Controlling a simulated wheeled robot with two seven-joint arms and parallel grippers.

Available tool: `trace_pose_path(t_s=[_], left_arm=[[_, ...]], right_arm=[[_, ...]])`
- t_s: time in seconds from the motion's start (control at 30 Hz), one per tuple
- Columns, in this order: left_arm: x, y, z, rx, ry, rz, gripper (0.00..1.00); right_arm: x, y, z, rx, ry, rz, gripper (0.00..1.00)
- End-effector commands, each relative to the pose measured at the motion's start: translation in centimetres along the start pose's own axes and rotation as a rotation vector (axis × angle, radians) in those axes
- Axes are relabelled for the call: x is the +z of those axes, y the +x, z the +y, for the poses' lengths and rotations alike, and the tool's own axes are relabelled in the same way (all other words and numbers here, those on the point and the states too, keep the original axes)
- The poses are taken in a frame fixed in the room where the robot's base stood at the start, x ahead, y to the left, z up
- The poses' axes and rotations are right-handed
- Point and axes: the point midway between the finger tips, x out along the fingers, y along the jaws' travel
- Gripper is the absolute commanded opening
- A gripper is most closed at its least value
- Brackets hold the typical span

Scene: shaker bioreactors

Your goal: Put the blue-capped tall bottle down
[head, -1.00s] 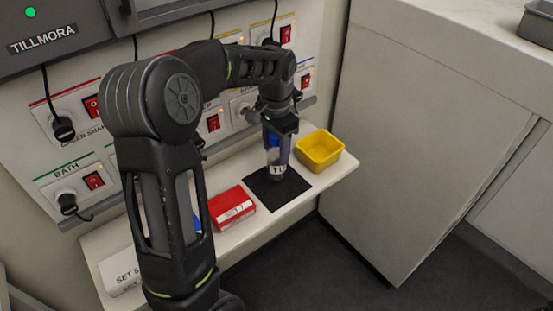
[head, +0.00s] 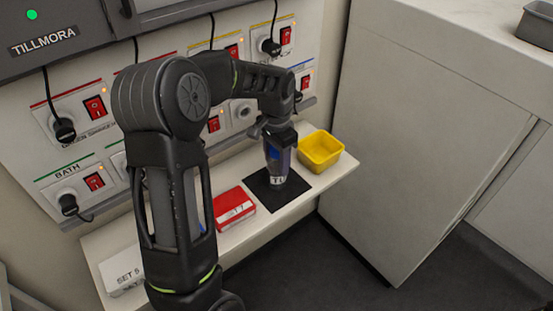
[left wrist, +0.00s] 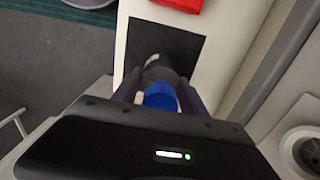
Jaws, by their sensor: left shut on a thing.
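The blue-capped tall bottle (head: 277,171) is upright over the black mat (head: 292,190) on the shelf. Its lower label shows, and the gripper hides most of its upper part. My left gripper (head: 277,152) is shut on the bottle from above. In the left wrist view the blue cap (left wrist: 160,97) shows between the two fingers, with the black mat (left wrist: 181,47) beyond it. I cannot tell for sure whether the base touches the mat. My right gripper is not in view.
A yellow bin (head: 320,151) stands just right of the mat. A red box (head: 232,207) lies left of it, and a white box (head: 122,270) sits at the shelf's near left end. The wall behind carries sockets, red switches and hanging cables.

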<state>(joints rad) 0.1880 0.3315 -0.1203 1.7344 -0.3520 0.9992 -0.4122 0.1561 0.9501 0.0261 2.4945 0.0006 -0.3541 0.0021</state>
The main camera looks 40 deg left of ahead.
Motion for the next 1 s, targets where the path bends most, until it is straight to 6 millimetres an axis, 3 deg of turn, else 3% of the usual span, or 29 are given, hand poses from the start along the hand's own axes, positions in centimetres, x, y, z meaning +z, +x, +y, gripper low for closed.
trace_pose_path(t_s=[0.3,0.67,0.87,1.0], left_arm=[[0.0,0.1,0.0,0.000,0.000,-0.001,0.72],[0.0,-0.4,0.0,0.000,0.000,0.000,0.72],[-0.1,-3.0,-0.1,-0.002,0.000,0.004,0.72],[-0.1,-5.8,0.0,-0.002,0.000,0.003,0.72]], right_arm=[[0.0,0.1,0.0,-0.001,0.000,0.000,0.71],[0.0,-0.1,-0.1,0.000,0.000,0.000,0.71],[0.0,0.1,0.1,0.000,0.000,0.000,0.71],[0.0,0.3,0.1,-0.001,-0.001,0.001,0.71]])
